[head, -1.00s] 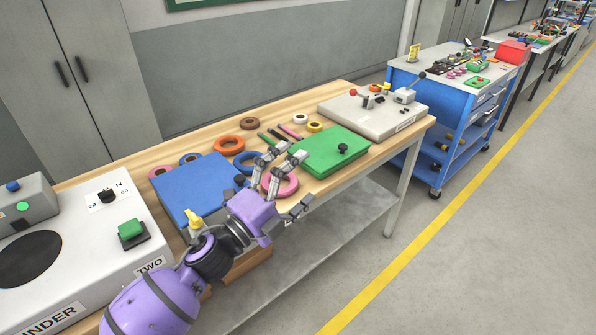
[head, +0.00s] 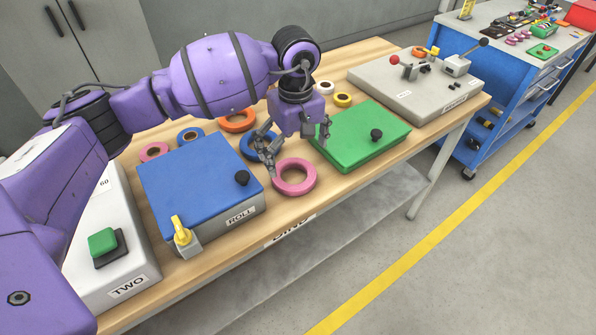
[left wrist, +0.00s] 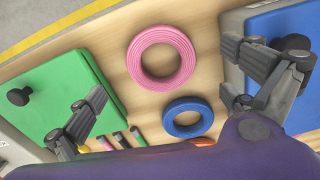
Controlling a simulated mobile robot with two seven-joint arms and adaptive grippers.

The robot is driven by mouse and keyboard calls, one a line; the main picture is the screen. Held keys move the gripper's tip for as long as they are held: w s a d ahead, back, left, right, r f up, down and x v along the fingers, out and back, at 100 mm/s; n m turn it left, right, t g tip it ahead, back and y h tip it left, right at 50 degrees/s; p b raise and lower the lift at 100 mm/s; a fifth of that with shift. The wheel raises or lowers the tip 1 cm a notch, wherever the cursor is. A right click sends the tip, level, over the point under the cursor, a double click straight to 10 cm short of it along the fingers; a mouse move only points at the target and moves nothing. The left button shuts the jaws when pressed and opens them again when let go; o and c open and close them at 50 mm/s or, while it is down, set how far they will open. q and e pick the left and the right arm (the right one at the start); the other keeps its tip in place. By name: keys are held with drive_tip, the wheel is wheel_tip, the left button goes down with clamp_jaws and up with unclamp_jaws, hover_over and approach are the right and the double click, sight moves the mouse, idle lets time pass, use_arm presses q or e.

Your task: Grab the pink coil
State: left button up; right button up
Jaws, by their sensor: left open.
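The pink coil (head: 296,191) is a thick ring lying flat on the wooden table, between the blue-topped box and the green box. It also shows whole in the left wrist view (left wrist: 161,84), with bare table around it. My left gripper (head: 298,158) hangs just above and behind this coil with its fingers pointing down. The fingers are spread wide and empty, one toward each box. In the left wrist view the coil lies between and beyond the open fingers (left wrist: 165,75). My right gripper is not in view.
A blue coil (left wrist: 188,133) lies close beside the pink one. The blue-topped box (head: 195,170) and green box (head: 350,130) flank the spot. An orange coil (head: 237,126) and a smaller pinkish coil (head: 154,146) lie farther back. The table's front edge is near.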

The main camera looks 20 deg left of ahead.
sight(295, 180)
use_arm(q)
wheel_tip(295, 180, down, 2)
drive_tip(key=shift+f, duration=0.15)
drive_tip(key=f, duration=0.3)
drive_tip(key=f+p, duration=0.1)
drive_tip(key=shift+w+a+f, duration=0.2)
drive_tip(key=shift+w+f, duration=0.1)
drive_tip(key=shift+f, duration=0.3)
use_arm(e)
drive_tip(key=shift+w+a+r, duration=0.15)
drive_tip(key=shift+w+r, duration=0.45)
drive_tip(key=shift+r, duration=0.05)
use_arm(q)
drive_tip(key=shift+c, duration=0.5)
drive_tip(key=c, duration=0.8)
drive_tip(key=shift+c, duration=0.7)
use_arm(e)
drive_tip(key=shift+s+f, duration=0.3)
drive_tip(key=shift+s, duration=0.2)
use_arm(q)
drive_tip(key=shift+r, duration=0.15)
